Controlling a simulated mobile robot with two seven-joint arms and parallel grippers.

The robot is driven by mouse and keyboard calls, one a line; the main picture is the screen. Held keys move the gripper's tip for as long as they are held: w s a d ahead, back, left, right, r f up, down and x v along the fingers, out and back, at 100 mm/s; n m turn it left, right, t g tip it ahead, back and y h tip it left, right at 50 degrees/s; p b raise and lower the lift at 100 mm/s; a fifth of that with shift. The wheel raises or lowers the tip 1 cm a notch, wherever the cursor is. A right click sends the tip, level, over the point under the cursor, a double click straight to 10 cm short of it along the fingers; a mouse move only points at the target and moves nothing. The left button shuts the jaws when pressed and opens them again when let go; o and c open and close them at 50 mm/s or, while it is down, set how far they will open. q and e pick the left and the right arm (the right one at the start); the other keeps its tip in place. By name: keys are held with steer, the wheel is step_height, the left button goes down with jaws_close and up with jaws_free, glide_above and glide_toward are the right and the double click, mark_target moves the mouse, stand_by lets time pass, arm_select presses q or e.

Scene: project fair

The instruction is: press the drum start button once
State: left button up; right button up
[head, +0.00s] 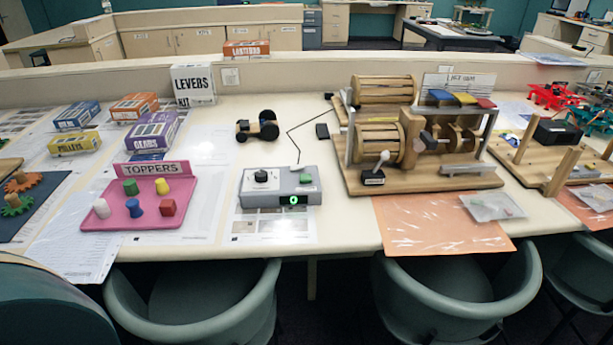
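A grey control box (262,199) sits near the front edge of the table, left of the wooden drum machine (420,183). On its top are a black knob (261,176) on a white plate at the left and a green button (306,178) at the right. A small dark display (293,200) on its front face glows with a green ring or zero. A thin dark cable runs from behind the box toward the drum machine. The labels are too small to read. Neither of my grippers is in view.
A pink toppers tray (90,222) with coloured pegs stands to the left. A small wheeled cart (266,128) is behind the box. A lever switch (373,177) stands on the machine's base. Green chairs (200,320) line the front edge. Table around the box is mostly clear.

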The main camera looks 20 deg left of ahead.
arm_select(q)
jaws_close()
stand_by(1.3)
